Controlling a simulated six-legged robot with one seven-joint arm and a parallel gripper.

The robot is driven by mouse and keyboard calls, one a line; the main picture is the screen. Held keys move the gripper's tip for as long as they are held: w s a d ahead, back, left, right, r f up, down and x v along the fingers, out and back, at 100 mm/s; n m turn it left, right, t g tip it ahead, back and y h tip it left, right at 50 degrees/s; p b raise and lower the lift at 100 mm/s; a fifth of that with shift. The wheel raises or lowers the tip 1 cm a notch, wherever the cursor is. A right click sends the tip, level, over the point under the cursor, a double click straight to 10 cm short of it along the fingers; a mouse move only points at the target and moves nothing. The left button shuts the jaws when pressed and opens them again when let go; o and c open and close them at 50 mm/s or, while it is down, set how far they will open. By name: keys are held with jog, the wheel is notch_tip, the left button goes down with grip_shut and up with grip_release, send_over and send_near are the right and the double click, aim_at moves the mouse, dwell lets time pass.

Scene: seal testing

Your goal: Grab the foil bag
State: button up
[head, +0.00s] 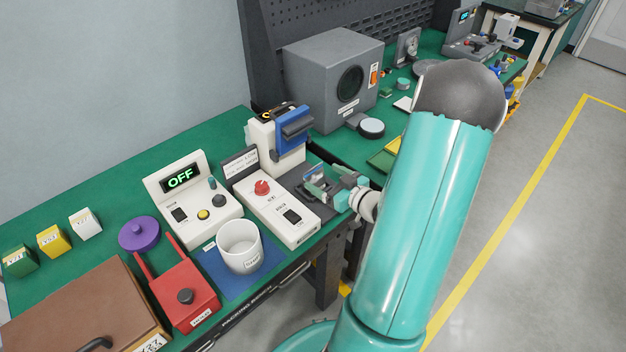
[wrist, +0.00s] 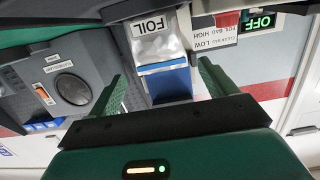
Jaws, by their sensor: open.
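The foil bag (wrist: 156,46) is silver, with a white FOIL label that reads upside down in the wrist view. It lies beyond my fingertips, roughly in line with the gap between them. A blue block (wrist: 168,82) borders it in the wrist view; I cannot tell if they touch. My gripper (wrist: 160,78) is open, its two green fingers spread with nothing between them. In the head view my gripper (head: 328,188) is at the front of the white sealing machine (head: 277,212), below its blue head (head: 294,124). The bag is hard to make out there.
A white cup (head: 240,247) on a blue mat, a box with a green OFF display (head: 181,178) and a red tool (head: 184,297) stand left of the machine. A grey speaker-like box (head: 333,78) is behind. The floor at right is clear.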

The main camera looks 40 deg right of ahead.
jog(key=w, duration=0.5)
jog(key=shift+w+a+f, duration=0.1)
jog(key=shift+w+f, duration=0.15)
jog(key=c, duration=1)
jog(key=shift+r, duration=0.2)
jog(key=shift+c, duration=0.2)
